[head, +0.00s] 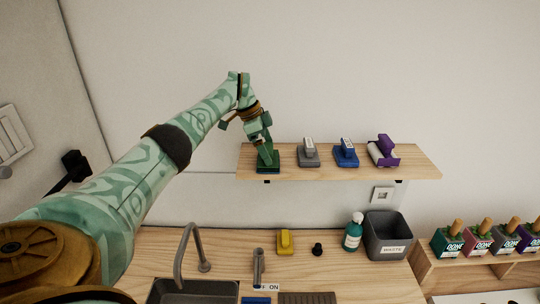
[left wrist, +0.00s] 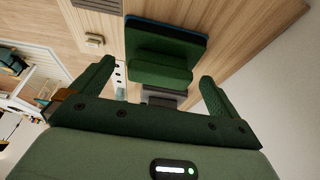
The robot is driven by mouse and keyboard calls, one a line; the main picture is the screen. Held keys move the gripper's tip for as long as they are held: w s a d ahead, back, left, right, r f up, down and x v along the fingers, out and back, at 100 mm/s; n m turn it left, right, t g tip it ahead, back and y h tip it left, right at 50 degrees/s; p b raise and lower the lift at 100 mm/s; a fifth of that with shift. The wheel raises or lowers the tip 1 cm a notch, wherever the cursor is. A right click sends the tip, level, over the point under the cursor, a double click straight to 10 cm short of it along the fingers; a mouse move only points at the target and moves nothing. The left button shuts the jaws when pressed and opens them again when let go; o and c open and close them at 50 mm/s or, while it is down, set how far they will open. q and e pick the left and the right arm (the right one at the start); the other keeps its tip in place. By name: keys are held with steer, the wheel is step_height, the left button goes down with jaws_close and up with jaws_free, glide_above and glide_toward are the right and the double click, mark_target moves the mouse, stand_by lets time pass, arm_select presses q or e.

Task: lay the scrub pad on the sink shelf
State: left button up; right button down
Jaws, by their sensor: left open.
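A dark green scrub pad with a green grip block and a blue lower edge (left wrist: 165,45) shows large in the left wrist view. In the head view the green pad (head: 268,169) lies at the left end of the wooden sink shelf (head: 330,173) on the wall. My left gripper (head: 266,153) is over it, pointing down. Its jaws are open, with one finger at each side of the grip block in the left wrist view and gaps visible. The arm and gripper partly hide the pad in the head view. My right gripper is not in view.
Grey (head: 309,154), blue (head: 346,154) and purple (head: 382,151) handled items stand along the shelf to the right. Below are a tap (head: 190,250), sink (head: 190,291), yellow block (head: 285,242), teal bottle (head: 352,233) and waste bin (head: 388,238). The shelf's right end is bare.

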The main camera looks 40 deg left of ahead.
arm_select(q)
steer(key=v, duration=0.9)
steer(key=shift+b, duration=0.4)
steer(key=shift+s+f, duration=0.1)
